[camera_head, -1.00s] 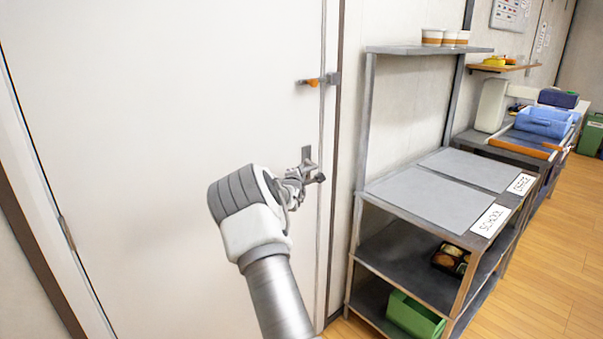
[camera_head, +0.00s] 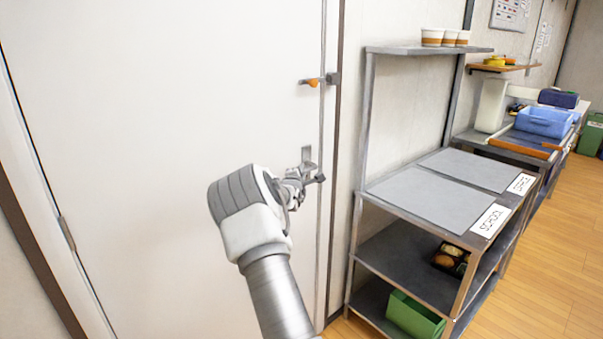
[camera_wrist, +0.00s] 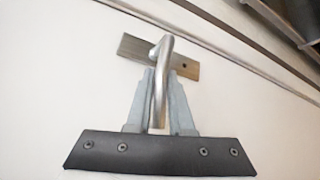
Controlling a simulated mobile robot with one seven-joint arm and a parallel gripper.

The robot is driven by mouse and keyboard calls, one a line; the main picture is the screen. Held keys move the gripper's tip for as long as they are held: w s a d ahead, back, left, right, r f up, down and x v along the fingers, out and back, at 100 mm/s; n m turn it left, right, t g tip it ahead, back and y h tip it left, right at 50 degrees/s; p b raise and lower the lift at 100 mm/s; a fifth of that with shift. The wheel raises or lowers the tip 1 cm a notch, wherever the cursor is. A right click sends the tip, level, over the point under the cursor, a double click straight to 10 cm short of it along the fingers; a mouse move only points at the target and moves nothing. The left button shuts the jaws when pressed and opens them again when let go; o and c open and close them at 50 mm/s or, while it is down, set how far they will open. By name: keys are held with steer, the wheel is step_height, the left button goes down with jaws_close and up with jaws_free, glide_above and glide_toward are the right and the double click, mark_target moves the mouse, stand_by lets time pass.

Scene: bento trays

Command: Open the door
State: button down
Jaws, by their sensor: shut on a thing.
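The white door (camera_head: 180,110) fills the left of the head view and looks closed against its frame. Its metal lever handle (camera_head: 307,158) sits near the door's right edge. An orange-knobbed latch (camera_head: 314,82) is higher up on the same edge; whether it is fastened I cannot tell. My gripper (camera_head: 305,180) is at the handle. In the wrist view, my gripper's fingers (camera_wrist: 160,100) are shut on the handle (camera_wrist: 163,70), one on each side of the lever. The handle's plate (camera_wrist: 135,46) shows behind it.
A grey metal shelf rack (camera_head: 400,235) stands close to the right of the door, holding a green bin (camera_head: 413,315) and a bento tray (camera_head: 450,259). Cups (camera_head: 440,38) stand on its top shelf. Open wooden floor (camera_head: 545,270) lies at the right.

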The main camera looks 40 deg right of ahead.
steer(key=shift+f, duration=0.1)
steer(key=f+b, duration=0.1)
steer(key=b, duration=0.3)
steer(key=shift+f+n+t+h, duration=0.2)
steer(key=shift+n+t+h, duration=0.2)
steer(key=f+n+t+b, duration=0.1)
steer(key=b, duration=0.3)
steer(key=f+n+t+h+b, duration=0.1)
steer(key=n+b, duration=0.1)
steer(key=b, duration=0.3)
steer(key=d+n+t+h+b, duration=0.1)
steer(key=b, duration=0.4)
steer(key=shift+d+f+n+t, duration=0.1)
steer(key=shift+f+n+t, duration=0.2)
steer(key=shift+f+t, duration=0.1)
steer(key=shift+r, duration=0.1)
